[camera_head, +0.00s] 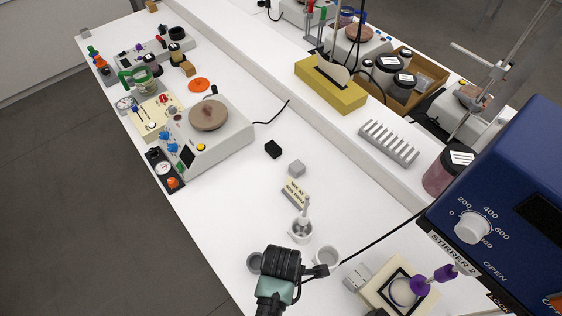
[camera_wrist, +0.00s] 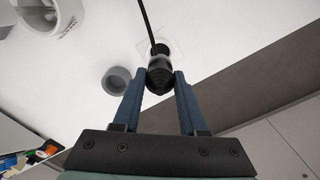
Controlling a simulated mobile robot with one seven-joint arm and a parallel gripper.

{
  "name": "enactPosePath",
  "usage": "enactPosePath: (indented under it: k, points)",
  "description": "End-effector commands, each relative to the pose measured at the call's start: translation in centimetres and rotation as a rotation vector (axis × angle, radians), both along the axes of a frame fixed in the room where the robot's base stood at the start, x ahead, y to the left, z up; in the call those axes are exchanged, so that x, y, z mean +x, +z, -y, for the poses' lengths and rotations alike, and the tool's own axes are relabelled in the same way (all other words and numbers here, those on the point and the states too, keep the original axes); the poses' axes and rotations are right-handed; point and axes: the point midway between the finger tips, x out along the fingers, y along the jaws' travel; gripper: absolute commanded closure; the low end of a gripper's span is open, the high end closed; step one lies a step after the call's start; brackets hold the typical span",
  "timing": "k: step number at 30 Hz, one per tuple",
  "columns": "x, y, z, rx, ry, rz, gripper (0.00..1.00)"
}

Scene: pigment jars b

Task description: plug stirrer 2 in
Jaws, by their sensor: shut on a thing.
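Stirrer 2 (camera_head: 500,200) is the blue box with a dial and a "STIRRER 2" label at the right of the head view. A black cable (camera_head: 385,237) runs from its side down towards my gripper. In the wrist view my gripper (camera_wrist: 160,84) has its two blue fingers shut on a dark, rounded plug (camera_wrist: 159,76). The cable (camera_wrist: 147,22) leads away from the plug towards the top. The plug appears over the white surface; a faint square outline shows just behind it. I cannot make out a socket for certain.
A grey cup (camera_wrist: 117,80) stands close left of the plug in the wrist view. A white cup (camera_head: 327,256) and a mortar with pestle (camera_head: 301,228) stand near my gripper. A cream stand (camera_head: 383,284) lies to the right. The bench's front edge is close; mid-bench is fairly clear.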

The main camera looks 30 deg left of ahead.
Motion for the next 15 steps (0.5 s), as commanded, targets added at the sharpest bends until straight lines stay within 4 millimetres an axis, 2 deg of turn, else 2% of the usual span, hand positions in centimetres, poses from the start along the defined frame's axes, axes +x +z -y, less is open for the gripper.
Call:
enactPosePath:
  k: [1, 7, 15]
  points:
    - [0.0, -0.8, 0.0, 0.000, 0.000, 0.000, 1.00]
    - [0.0, -2.8, 0.0, 0.000, 0.000, 0.000, 1.00]
    - [0.0, -4.1, 0.0, 0.001, 0.000, 0.001, 1.00]
